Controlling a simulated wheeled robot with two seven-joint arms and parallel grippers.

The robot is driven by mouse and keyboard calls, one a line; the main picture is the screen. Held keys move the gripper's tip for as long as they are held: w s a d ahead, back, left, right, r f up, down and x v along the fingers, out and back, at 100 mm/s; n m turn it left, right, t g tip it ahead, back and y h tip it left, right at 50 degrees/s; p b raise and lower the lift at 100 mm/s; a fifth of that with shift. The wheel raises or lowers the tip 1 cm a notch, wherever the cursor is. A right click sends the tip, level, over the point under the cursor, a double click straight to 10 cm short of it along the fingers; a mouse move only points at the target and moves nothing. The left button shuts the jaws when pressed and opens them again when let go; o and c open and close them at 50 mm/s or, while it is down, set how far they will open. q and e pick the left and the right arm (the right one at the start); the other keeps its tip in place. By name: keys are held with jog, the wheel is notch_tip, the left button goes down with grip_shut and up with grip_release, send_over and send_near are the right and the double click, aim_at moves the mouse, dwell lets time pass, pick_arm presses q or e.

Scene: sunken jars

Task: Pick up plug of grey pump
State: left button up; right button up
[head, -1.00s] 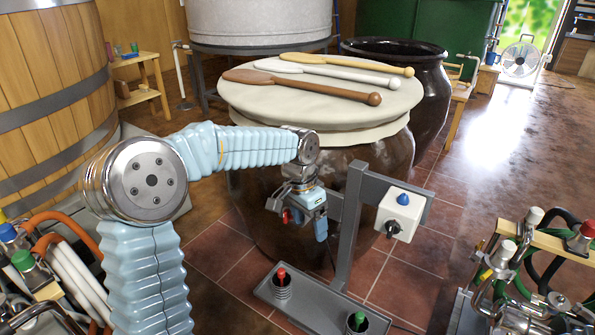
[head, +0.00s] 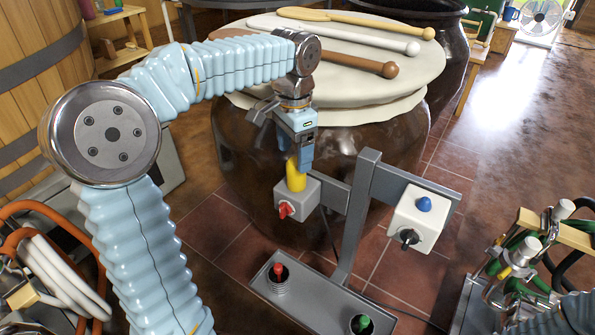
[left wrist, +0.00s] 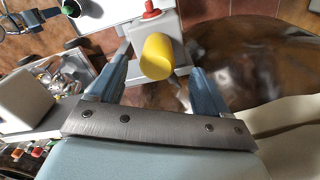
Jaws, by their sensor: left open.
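The grey pump (head: 299,199) is a grey box with a red knob (head: 287,209) on its front, mounted on the left of a grey stand. Its yellow plug (head: 295,176) stands on top; it also shows in the left wrist view (left wrist: 157,57). My left gripper (head: 300,162) points down at the plug, with its lower finger end overlapping the plug's top in the head view. In the left wrist view its fingers (left wrist: 162,76) are open, one on each side of the plug, with gaps visible. Contact is not visible.
A white box (head: 420,222) with a blue plug (head: 424,204) and black knob is on the stand's right arm. The stand's base tray (head: 320,306) holds red and green plugs. A large brown jar (head: 240,150) with paddles on its cover stands close behind.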

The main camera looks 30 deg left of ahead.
aim_at(296, 173)
pick_arm(q)
notch_tip(296, 173, down, 7)
jog(key=shift+d+r, duration=0.1)
jog(key=shift+d, duration=0.05)
jog(key=c, duration=1.2)
jog(key=shift+c, duration=0.2)
